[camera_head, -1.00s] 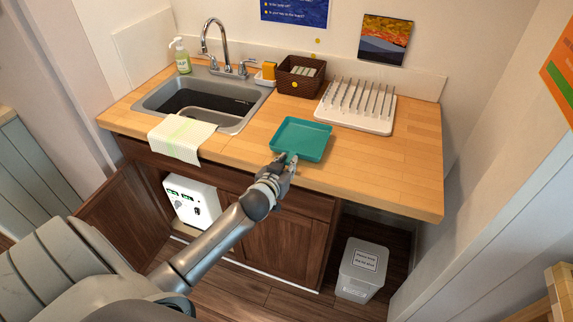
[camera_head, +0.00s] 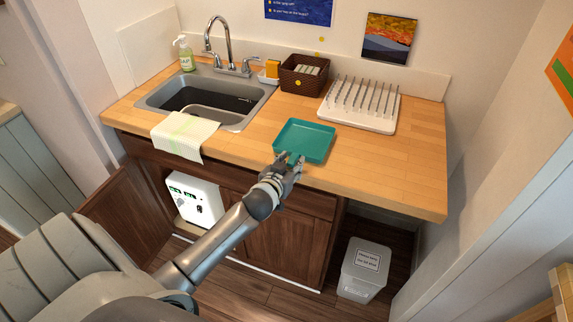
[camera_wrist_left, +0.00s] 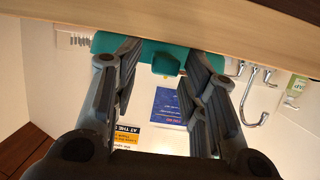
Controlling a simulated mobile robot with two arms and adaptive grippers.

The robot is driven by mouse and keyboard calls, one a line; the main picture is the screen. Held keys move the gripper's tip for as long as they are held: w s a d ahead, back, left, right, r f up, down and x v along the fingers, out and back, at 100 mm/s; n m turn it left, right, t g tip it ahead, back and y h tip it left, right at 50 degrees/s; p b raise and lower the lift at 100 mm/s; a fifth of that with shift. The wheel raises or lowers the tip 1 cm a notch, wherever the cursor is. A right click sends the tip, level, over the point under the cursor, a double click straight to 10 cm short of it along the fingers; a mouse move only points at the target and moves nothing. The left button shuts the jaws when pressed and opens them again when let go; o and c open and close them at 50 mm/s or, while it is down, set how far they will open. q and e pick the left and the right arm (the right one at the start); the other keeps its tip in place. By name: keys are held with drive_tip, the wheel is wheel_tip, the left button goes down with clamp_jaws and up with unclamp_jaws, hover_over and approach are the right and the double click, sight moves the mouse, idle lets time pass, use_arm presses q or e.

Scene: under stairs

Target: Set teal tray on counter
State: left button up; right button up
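The teal tray (camera_head: 305,137) lies flat on the wooden counter (camera_head: 400,165), close to the front edge and below the drying rack. My left gripper (camera_head: 291,158) is at the tray's near edge, with its fingers spread apart. In the left wrist view, which is upside down, the tray (camera_wrist_left: 140,50) shows past the open fingers of my left gripper (camera_wrist_left: 160,72). A small teal tab on the tray's edge shows between the fingers, with gaps on both sides. My right gripper is not in view.
A white drying rack (camera_head: 362,108) and a brown basket (camera_head: 303,77) stand behind the tray. The sink (camera_head: 205,97) and a draped towel (camera_head: 183,134) are to the left. A bin (camera_head: 364,268) stands below. The counter's right end is clear.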

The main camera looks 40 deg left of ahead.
use_arm(q)
drive_tip(key=shift+s+a, duration=0.1)
drive_tip(key=shift+s, duration=0.35)
drive_tip(key=r+b+v, duration=0.1)
drive_tip(key=v, duration=1)
drive_tip(key=s+d+f+m+g+h, duration=0.1)
drive_tip(key=s+d+f+g, duration=0.3)
drive_tip(key=f, duration=1.2)
drive_tip(key=s+a+f+m+g+h, duration=0.15)
drive_tip(key=s+f, duration=0.45)
drive_tip(key=f, duration=1)
drive_tip(key=s+d+f+g, duration=0.2)
drive_tip(key=s+f, duration=0.4)
drive_tip(key=s, duration=0.4)
drive_tip(key=s+d+f+m+g, duration=0.1)
drive_tip(key=s+d+f+g, duration=0.2)
drive_tip(key=s+f, duration=0.4)
drive_tip(key=s+d+f+m+g, duration=0.1)
drive_tip(key=s+d+f+g, duration=0.1)
drive_tip(key=s+f, duration=0.5)
drive_tip(key=s+d+h, duration=0.1)
drive_tip(key=s, duration=0.4)
drive_tip(key=shift+s+d, duration=0.3)
drive_tip(key=shift+s, duration=0.05)
